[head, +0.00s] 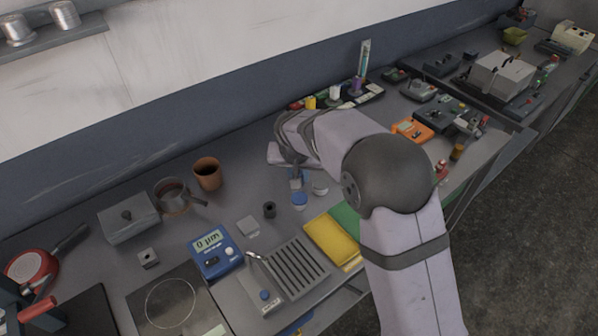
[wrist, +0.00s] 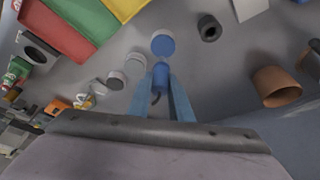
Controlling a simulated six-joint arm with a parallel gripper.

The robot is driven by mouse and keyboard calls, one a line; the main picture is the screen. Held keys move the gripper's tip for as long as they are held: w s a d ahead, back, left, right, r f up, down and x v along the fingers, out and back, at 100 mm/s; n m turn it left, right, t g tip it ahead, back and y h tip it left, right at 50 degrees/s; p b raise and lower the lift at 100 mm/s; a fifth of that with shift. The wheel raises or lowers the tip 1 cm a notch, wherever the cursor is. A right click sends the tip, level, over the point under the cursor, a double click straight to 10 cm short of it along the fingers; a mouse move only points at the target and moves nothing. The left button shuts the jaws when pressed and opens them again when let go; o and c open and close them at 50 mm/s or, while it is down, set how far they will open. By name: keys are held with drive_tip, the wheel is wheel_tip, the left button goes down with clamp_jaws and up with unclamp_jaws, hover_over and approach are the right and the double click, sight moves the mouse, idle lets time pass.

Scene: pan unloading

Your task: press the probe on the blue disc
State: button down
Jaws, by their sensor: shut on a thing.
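The blue disc (head: 300,198) lies on the grey bench in the head view, just below my gripper (head: 296,180). In the wrist view the blue disc (wrist: 162,43) is straight ahead of the fingertips. My gripper (wrist: 160,88) is shut on the probe, a small blue cylinder (wrist: 161,73). The probe's far end appears close to the disc's near edge in the wrist view; I cannot tell whether they touch. The blue gauge (head: 212,250) with a "0 µm" display stands at the lower left in the head view.
Pale round pieces (head: 320,186) lie right beside the disc. A dark small cylinder (head: 269,210), a brown pot (head: 207,173) and a slotted grey tray (head: 290,272) are to the left and front. Yellow (head: 333,240) and green pads lie in front. My arm covers part of the bench.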

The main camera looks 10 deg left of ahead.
drive_tip(key=shift+f+b, duration=0.65)
drive_tip(key=shift+f, duration=0.65)
drive_tip(key=shift+f+b, duration=0.5)
idle(1.8)
drive_tip(key=shift+r, duration=0.1)
drive_tip(key=shift+r+p, duration=1.65)
drive_tip(key=shift+r, duration=0.85)
